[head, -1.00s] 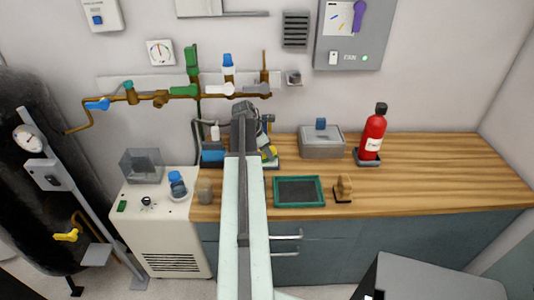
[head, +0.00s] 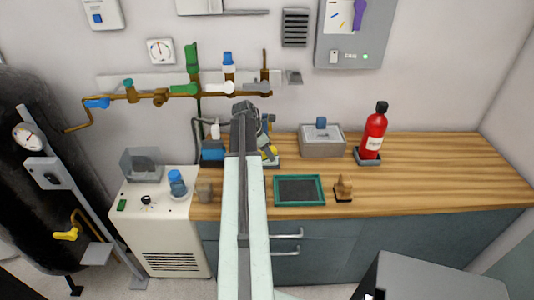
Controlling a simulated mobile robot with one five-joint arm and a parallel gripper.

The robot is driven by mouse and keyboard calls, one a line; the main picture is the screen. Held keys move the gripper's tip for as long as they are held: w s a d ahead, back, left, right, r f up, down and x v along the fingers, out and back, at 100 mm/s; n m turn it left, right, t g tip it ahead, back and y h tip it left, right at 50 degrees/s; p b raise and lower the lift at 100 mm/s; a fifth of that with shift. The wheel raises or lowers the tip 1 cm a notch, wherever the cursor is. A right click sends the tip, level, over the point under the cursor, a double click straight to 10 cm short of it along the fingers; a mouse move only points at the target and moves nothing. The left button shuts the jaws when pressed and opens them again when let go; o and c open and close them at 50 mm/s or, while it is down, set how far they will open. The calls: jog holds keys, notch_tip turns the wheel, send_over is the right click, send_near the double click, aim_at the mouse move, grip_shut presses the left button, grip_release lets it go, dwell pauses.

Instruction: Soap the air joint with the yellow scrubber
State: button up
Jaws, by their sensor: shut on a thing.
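My gripper (head: 268,147) is at the far end of my arm, above the back left of the bench, and is largely hidden by the arm. It is shut on what looks like the yellow scrubber (head: 269,155), of which only a small yellow patch shows low beside the arm. A brown pipe (head: 205,93) with green, blue and white valves and fittings runs along the wall above and behind the gripper. I cannot tell which fitting is the air joint. The gripper looks apart from the pipe.
A blue holder (head: 213,154) stands just left of my arm. Right are a green-rimmed tray (head: 321,190), a small brown item (head: 343,188), a grey box (head: 322,152) and a red bottle (head: 373,135). The bench's right side is clear.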

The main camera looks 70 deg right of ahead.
dwell(0.5)
notch_tip(320, 180, up, 7)
jog(key=p, duration=0.7)
jog(key=shift+r, duration=0.1)
